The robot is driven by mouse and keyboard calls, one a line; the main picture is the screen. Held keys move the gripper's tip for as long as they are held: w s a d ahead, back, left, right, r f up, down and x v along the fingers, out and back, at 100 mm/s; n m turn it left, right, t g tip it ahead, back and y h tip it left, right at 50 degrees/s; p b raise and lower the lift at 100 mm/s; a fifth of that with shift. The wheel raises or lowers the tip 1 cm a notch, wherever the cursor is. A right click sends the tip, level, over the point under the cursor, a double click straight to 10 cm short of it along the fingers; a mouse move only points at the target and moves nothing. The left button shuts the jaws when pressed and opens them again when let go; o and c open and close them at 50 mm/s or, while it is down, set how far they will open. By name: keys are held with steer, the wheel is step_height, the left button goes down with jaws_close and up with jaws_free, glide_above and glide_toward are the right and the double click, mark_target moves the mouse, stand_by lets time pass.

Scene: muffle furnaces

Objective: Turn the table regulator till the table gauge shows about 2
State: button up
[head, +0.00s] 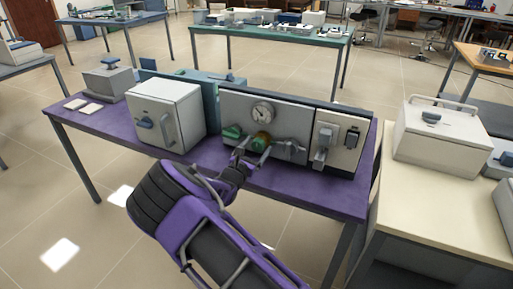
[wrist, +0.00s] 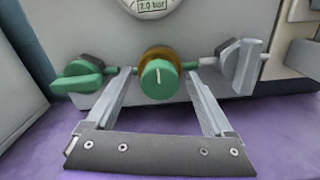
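The table regulator (head: 261,140) is a green knob with a pale mark on a brass collar, low on the grey panel. In the wrist view the knob (wrist: 158,79) faces me, its mark pointing nearly straight up. My gripper (wrist: 158,75) is open, one finger on each side of the knob, with visible gaps; the head view also shows my gripper (head: 252,152) at the knob. The round table gauge (head: 263,112) is above the knob. In the wrist view only the gauge's lower part (wrist: 150,8) shows, with a readout that looks like 2.0 bar; its needle is hidden.
A green handle (wrist: 78,78) is left of the regulator and a grey lever (wrist: 240,65) is right of it, both close to my fingers. A white furnace box (head: 167,115) stands left on the purple table (head: 300,190). A switch panel (head: 337,142) is at the right.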

steer(key=v, duration=1.7)
steer(key=shift+s+p, duration=0.2)
steer(key=shift+p, duration=0.25)
steer(key=shift+r, duration=0.1)
stand_by(0.3)
